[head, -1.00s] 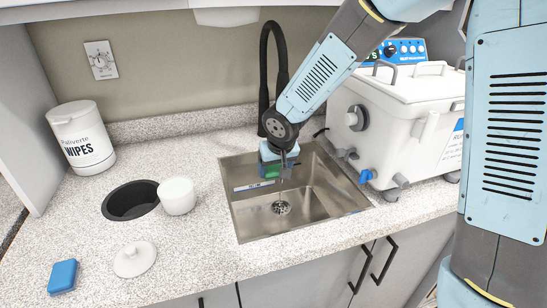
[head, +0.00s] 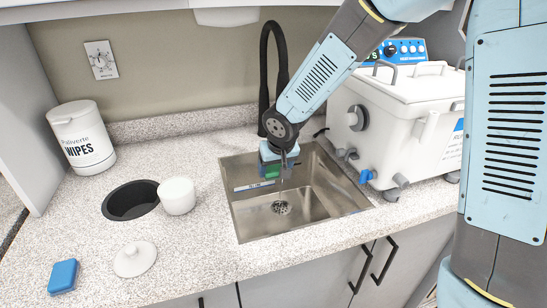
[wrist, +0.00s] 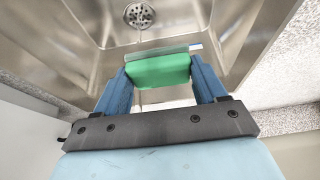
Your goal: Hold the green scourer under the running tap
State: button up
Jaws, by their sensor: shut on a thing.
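The green scourer (wrist: 158,71) is held between the blue fingers of my gripper (wrist: 159,65) in the wrist view. My gripper is shut on it, over the steel sink (head: 355,203). In the head view, my gripper (head: 284,175) hangs inside the sink opening, above and behind the drain (head: 281,207). The black gooseneck tap (head: 264,70) rises behind the sink. Its spout end is hidden by my arm. A thin pale streak shows by my gripper; I cannot tell whether it is water or whether it touches the scourer.
A white steriliser box (head: 405,120) with a blue valve stands right of the sink. Left are a wipes tub (head: 82,140), a round dark hole (head: 130,201), a white cup (head: 177,197), a white lid (head: 134,260) and a blue block (head: 63,277). The front counter is mostly clear.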

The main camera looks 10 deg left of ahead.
jog(key=shift+s+r, duration=0.1)
jog(key=s+r, duration=0.3)
jog(key=s, duration=0.1)
jog(key=shift+s+d+r, duration=0.35)
jog(key=shift+s+r, duration=0.05)
dwell(0.6)
